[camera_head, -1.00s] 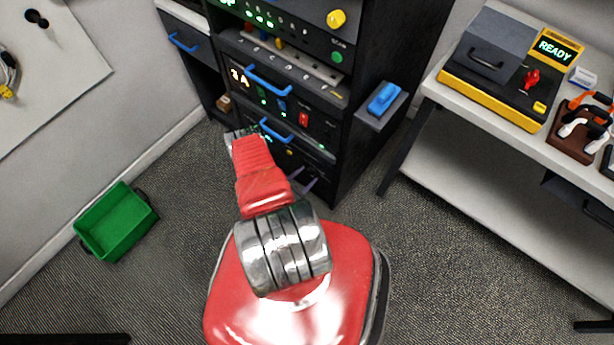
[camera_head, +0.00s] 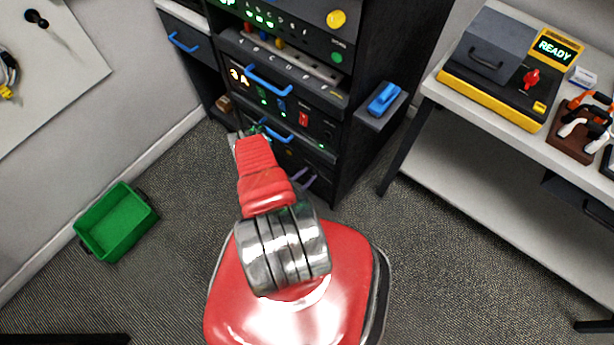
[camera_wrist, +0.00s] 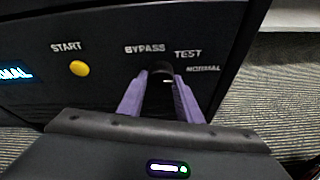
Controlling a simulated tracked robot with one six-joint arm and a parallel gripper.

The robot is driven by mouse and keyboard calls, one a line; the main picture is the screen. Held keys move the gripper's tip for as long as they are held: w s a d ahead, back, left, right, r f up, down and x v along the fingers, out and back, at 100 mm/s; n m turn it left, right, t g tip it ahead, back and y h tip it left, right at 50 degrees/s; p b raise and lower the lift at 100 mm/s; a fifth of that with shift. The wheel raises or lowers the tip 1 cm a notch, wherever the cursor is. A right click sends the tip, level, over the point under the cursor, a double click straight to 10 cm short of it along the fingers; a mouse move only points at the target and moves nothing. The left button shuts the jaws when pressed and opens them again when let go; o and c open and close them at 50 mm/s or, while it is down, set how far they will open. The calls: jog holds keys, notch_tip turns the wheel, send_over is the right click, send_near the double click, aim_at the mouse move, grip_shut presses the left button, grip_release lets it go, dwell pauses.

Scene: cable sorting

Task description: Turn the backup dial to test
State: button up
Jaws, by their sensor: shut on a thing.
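The backup dial (camera_wrist: 160,72) is a dark knob on the black panel in the wrist view. The labels BYPASS, TEST and NORMAL are printed around it, from upper left to right. My gripper (camera_wrist: 160,84) has its two purple fingers shut on the dial, one on each side. A small pale mark shows on the dial between the fingers; which label it points at is unclear.
A yellow START button (camera_wrist: 79,68) and a blue lit display (camera_wrist: 14,73) are left of the dial. The black rack (camera_head: 365,165) has blue handles higher up. A green bin (camera_head: 115,222) stands on the floor at left, and a white bench (camera_head: 450,170) at right.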

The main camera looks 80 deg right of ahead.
jog(key=shift+c, duration=0.3)
jog(key=shift+w+d+n+g+y, duration=0.1)
jog(key=shift+n+g+y, duration=0.3)
jog(key=shift+n+g, duration=0.9)
jog(key=o, duration=1)
jog(key=shift+o, duration=0.2)
jog(key=v, duration=1.3)
jog(key=shift+a, duration=0.4)
jog(key=shift+r, duration=0.15)
